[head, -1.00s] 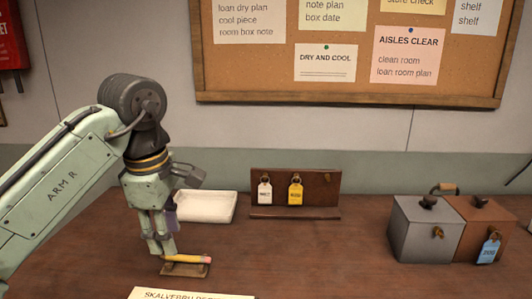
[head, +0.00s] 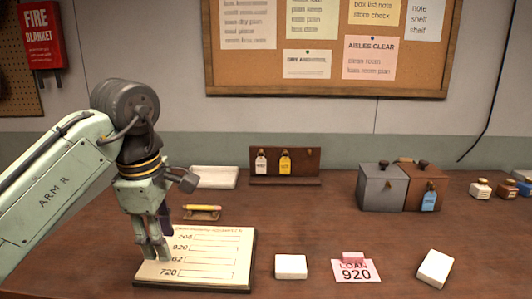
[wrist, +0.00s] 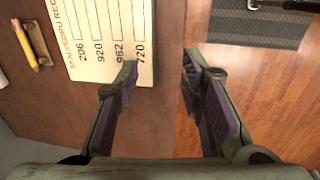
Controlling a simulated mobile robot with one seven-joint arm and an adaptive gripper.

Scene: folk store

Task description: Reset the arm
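My arm reaches in from the left in the head view with its gripper (head: 155,252) pointing down over the record board (head: 205,272), a cream board with numbered lines. The wrist view shows the two gripper fingers (wrist: 160,75) spread apart with nothing between them. The left finger overlaps the record board's edge (wrist: 112,70) there, and the right finger is over the wooden floor (wrist: 240,90) past the counter's edge. I cannot tell how high the fingertips are above the board.
A yellow pencil (head: 203,208) lies on a small wooden rest behind the board. A white tray (head: 213,178), a key rack (head: 300,165), two boxes (head: 382,190) (head: 424,192), white blocks (head: 291,266) (head: 434,268) and a pink loan card (head: 365,270) occupy the counter. A dark mat (wrist: 250,25) lies on the floor.

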